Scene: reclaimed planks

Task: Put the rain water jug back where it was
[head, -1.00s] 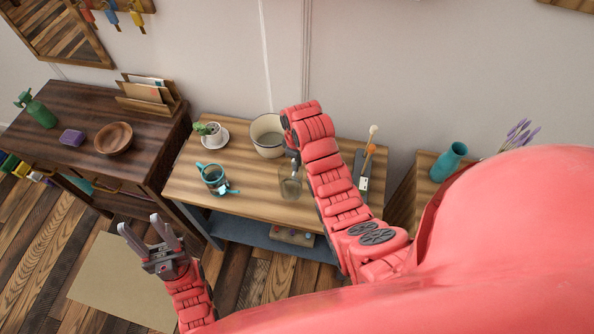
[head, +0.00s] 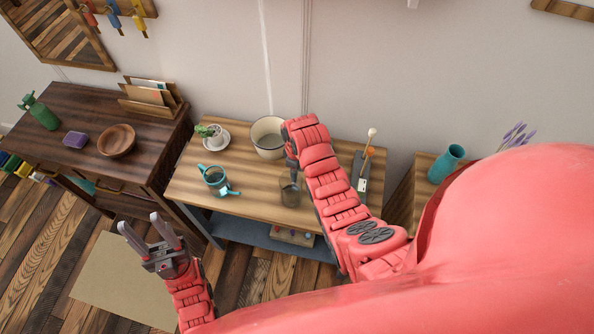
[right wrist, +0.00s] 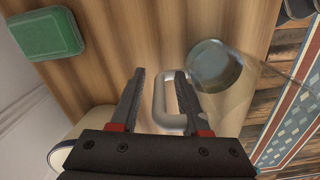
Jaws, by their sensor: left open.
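A clear glass jug (head: 290,194) stands on the light wood table, just below my right gripper (head: 293,165) in the head view. In the right wrist view the jug (right wrist: 232,92) is right of the fingers. Its pale handle (right wrist: 160,112) shows between and partly behind the open fingers of my right gripper (right wrist: 160,73). I cannot tell whether the fingers touch the handle. My left gripper (head: 139,221) is open and empty, over the floor left of the table. Whether the jug holds water is not clear.
A green block (right wrist: 45,47) shows in the wrist view. A dark desk (head: 75,115) stands left, a teal vase (head: 447,162) right.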

